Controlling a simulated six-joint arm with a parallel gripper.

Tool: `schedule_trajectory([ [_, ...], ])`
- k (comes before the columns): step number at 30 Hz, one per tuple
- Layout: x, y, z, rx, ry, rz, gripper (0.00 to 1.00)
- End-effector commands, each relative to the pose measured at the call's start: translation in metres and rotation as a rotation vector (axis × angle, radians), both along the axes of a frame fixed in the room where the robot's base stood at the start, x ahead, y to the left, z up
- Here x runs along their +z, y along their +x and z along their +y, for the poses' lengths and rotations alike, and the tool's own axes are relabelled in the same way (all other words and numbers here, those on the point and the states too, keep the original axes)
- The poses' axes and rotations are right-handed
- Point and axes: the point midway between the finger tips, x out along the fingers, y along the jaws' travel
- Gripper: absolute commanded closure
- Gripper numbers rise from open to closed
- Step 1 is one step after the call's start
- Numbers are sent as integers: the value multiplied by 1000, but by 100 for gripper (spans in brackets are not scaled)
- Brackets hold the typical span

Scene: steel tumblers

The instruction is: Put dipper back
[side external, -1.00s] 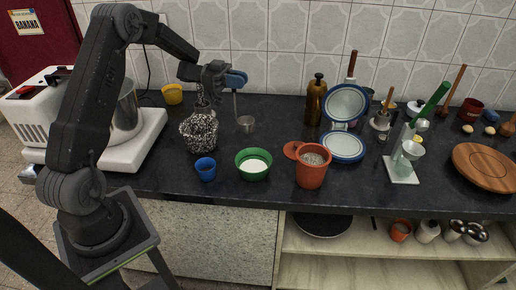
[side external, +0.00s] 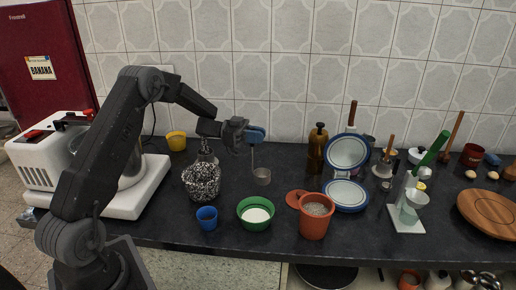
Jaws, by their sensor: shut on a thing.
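My gripper (side external: 250,134) is shut on the blue grip at the top of the dipper. The dipper's thin handle hangs down to a small steel cup (side external: 262,177), roughly upright. In the picture the cup shows behind the green bowl (side external: 243,221), which holds something white, and right of the speckled black-and-white vessel (side external: 201,183). I cannot tell whether the cup touches the counter. An orange-red container (side external: 313,227) with grainy contents stands right of the bowl, with its lid open to the left.
A small blue cup (side external: 207,220) stands left of the bowl. A yellow cup (side external: 176,141) and a white mixer (side external: 135,190) are at left. A brown bottle (side external: 317,150), a blue-rimmed pan (side external: 347,152) and a white stand (side external: 408,217) crowd the right. Dark counter (side external: 285,172) is bare right of the dipper.

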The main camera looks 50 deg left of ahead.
Motion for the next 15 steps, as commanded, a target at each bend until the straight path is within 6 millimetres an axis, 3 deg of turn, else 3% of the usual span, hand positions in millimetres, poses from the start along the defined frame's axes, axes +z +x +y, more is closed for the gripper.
schedule_trajectory([
  [5, -11, 2, -2, 0, -1, 2, 100],
  [11, -39, 2, -2, 0, -2, 2, 100],
  [15, -42, 2, -2, 0, 1, -1, 100],
])
